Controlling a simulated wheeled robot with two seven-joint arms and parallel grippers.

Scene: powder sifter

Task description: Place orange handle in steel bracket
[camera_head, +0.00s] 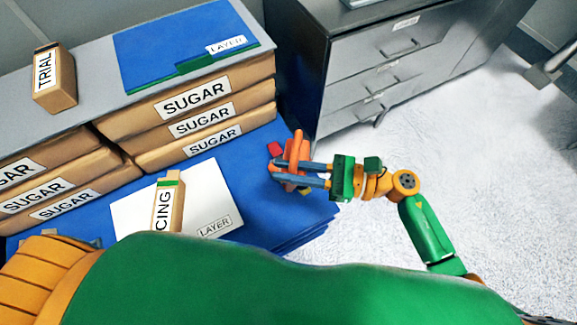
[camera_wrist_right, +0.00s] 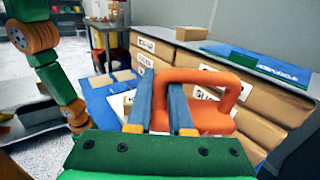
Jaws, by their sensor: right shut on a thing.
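The orange handle (camera_head: 296,148) is held between the blue-grey fingers of my right gripper (camera_head: 299,176), over the right edge of the blue surface. In the right wrist view the handle (camera_wrist_right: 234,88) is a rounded loop, and my right gripper's fingers (camera_wrist_right: 163,108) are closed on its near part. The fingers hide part of the handle. I cannot make out a steel bracket in either view.
Stacked SUGAR boxes (camera_head: 205,106) stand against a grey ledge. A small box labelled CING (camera_head: 168,205) stands on a white LAYER sheet (camera_head: 205,190) on the blue surface (camera_head: 265,205). A small red piece (camera_head: 275,149) is beside the handle. A grey drawer cabinet (camera_head: 385,65) stands behind.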

